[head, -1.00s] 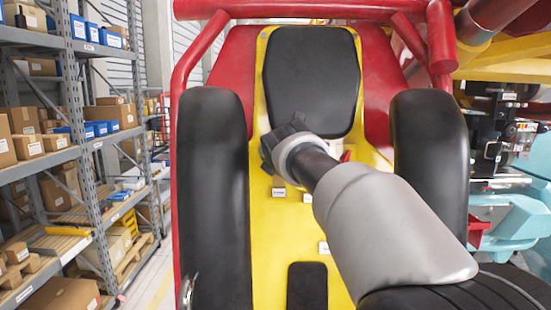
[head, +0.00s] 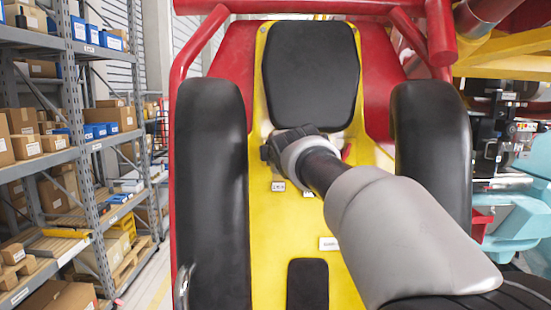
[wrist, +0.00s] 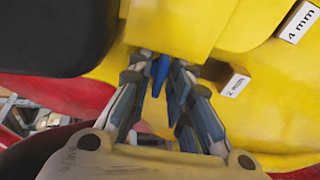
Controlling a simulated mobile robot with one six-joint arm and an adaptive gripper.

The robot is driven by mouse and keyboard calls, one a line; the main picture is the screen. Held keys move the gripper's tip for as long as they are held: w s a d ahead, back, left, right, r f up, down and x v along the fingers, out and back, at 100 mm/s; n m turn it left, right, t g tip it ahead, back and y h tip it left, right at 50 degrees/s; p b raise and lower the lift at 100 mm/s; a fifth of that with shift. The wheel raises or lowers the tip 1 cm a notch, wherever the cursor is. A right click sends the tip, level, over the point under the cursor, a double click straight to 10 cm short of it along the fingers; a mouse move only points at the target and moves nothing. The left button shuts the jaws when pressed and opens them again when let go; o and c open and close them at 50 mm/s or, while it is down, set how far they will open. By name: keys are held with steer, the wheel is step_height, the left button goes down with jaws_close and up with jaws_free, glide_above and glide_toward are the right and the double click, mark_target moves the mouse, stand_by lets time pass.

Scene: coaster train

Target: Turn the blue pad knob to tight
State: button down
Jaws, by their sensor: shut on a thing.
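The blue pad knob (wrist: 158,72) shows in the wrist view as a small blue piece on the yellow panel (wrist: 255,85). My gripper (wrist: 159,64) has its two fingers on either side of it and is shut on it. The knob's lower part lies between the fingers, and I cannot read its turn setting. In the head view my gripper (head: 275,150) is at the yellow seat panel, just below the black back pad (head: 312,75), and hides the knob.
Small labelled blocks marked 2 mm (wrist: 232,84) and 4 mm (wrist: 297,22) stand right of the gripper. Black side bolsters (head: 210,190) (head: 432,150) flank the panel. A red bar (head: 310,7) crosses above. Shelving (head: 75,140) stands at left.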

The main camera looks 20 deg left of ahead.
steer(key=shift+m, duration=0.5)
steer(key=c, duration=1.7)
jaws_free()
steer(key=v, duration=1.2)
steer(key=shift+f, duration=0.15)
